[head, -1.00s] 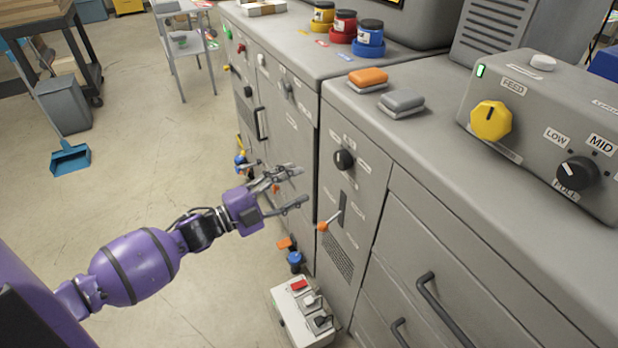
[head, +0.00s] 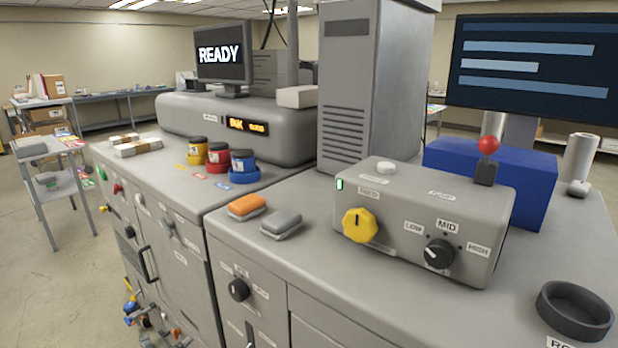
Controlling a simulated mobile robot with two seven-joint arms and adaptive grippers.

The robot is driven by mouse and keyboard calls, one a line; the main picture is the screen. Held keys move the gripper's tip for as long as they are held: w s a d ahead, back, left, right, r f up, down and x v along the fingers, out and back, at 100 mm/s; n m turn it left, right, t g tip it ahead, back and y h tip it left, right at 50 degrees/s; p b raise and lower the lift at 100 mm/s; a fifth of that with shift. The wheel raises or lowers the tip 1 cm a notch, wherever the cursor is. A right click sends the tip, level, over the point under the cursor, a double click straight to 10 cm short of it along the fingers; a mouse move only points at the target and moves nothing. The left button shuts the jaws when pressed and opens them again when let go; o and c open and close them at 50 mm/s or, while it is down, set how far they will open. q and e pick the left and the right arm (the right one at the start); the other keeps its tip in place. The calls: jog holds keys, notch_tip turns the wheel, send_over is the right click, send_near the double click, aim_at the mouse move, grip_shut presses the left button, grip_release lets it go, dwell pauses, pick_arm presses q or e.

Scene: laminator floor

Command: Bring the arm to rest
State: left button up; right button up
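Neither of my grippers shows in the head view. The grey control box (head: 425,215) stands on the counter with a yellow knob (head: 360,225) and a black knob (head: 439,254) near the LOW, MID and HIGH labels. A small indicator (head: 340,184) on its left end looks pale. A red-balled lever (head: 488,146) stands at the back of the box. The monitor (head: 222,58) at the back reads READY.
An orange block (head: 246,206) and a grey block (head: 281,223) lie near the counter's front edge. Three lidded jars, including a red one (head: 217,160), stand behind. A black ring (head: 574,310) sits at right. Open floor (head: 50,290) lies at left.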

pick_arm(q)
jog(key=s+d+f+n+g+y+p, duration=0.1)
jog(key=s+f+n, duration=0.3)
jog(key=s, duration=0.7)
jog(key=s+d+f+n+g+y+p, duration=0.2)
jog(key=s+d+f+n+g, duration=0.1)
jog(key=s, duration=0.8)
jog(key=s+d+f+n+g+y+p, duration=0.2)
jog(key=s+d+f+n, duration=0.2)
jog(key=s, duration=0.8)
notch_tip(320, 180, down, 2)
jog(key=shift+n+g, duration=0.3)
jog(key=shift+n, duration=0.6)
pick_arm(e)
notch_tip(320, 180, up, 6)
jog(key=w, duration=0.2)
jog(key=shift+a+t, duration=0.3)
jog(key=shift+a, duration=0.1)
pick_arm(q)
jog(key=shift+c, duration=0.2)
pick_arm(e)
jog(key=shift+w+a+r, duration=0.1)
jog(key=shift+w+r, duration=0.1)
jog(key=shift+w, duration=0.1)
